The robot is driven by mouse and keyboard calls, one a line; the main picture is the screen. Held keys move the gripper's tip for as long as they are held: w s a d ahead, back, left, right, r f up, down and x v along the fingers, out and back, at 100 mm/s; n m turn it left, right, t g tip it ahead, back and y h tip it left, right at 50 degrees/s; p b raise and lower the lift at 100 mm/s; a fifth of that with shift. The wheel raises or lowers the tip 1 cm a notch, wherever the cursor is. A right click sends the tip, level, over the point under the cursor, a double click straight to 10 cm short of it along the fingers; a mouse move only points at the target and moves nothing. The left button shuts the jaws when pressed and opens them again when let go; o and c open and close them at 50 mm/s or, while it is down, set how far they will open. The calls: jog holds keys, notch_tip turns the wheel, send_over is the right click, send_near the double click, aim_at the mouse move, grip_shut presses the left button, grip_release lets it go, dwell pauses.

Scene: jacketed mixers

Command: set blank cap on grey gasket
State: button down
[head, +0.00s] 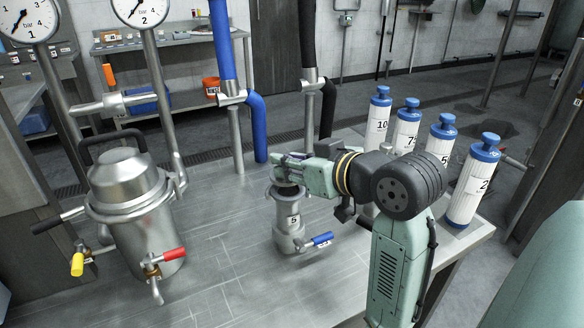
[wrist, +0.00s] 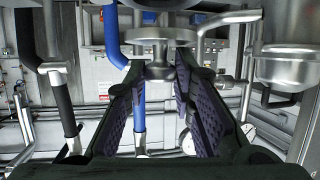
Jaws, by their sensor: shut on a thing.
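The cap's disc lies beyond the fingertips. In the head view the fingers largely hide the cap and the vessel's mouth. A dark rim at the mouth may be the grey gasket (head: 288,190). I cannot tell whether cap and gasket touch.
A jacketed mixer (head: 132,205) with red and yellow handles stands left. A blue hose (head: 258,128) and black hose (head: 327,105) rise behind the vessel. Several white cartridges with blue caps (head: 473,185) line the right edge. The bench front (head: 225,290) is clear.

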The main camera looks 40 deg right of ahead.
jog(key=shift+f, duration=1.05)
jog(key=shift+f, duration=0.1)
jog(key=shift+s+f, duration=0.1)
jog(key=shift+f, duration=0.05)
jog(key=c, duration=1.3)
grip_release()
jog(key=shift+c, duration=0.2)
jog(key=shift+s+r, duration=0.15)
jog(key=shift+r, duration=0.15)
jog(key=b+v, duration=0.1)
jog(key=v, duration=1)
jog(key=shift+s+b, duration=0.35)
jog(key=shift+b, duration=0.05)
jog(key=shift+a+r, duration=0.1)
